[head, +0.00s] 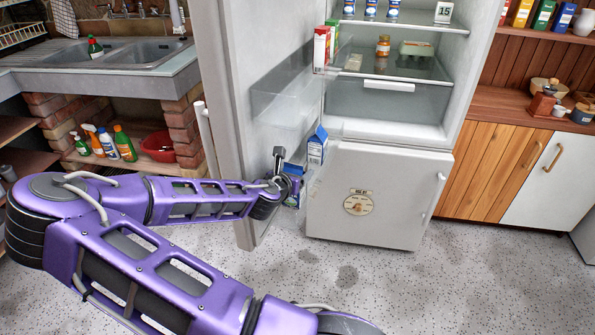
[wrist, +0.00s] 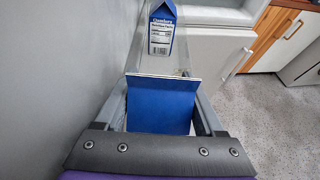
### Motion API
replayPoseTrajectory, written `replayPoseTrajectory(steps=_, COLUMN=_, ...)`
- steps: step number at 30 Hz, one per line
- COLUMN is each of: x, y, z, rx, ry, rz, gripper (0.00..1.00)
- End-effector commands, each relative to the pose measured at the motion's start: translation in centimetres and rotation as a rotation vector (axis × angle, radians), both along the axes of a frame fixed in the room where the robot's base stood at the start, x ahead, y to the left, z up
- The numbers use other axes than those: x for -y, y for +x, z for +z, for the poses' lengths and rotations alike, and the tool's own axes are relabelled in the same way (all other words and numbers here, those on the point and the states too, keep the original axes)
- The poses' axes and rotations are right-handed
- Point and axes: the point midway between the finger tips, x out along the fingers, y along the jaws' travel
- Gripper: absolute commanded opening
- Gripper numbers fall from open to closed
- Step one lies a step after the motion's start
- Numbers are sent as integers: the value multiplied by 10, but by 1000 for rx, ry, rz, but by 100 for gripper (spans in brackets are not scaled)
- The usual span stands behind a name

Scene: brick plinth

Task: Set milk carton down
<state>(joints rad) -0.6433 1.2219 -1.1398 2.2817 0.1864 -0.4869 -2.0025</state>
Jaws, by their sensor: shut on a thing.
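My gripper (head: 286,180) is low inside the open fridge door, on the door's inner side. It is shut on a blue milk carton (wrist: 162,105), whose plain blue face with a pale top edge fills the space between the fingers in the wrist view. Part of the held carton (head: 294,191) shows beside the gripper in the head view; its base is hard to see. A second blue-and-white carton with a gabled top (head: 317,147) stands just beyond the held one. This carton also shows in the wrist view (wrist: 160,35), with printing on its side.
The fridge door (head: 225,95) stands open on the left, with clear door bins (head: 285,95). Red and green cartons (head: 326,45) stand in an upper bin. The closed lower fridge door (head: 376,200) is right of the gripper. Speckled floor (head: 440,285) is clear.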

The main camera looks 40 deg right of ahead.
Motion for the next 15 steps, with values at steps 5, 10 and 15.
replayPoseTrajectory(steps=5, x=0, y=0, z=-3, rx=0, ry=-2, rz=0, gripper=0)
replayPoseTrajectory(steps=10, x=0, y=0, z=-2, rx=1, ry=-1, rz=0, gripper=100)
replayPoseTrajectory(steps=15, x=0, y=0, z=-3, rx=1, ry=-1, rz=0, gripper=100)
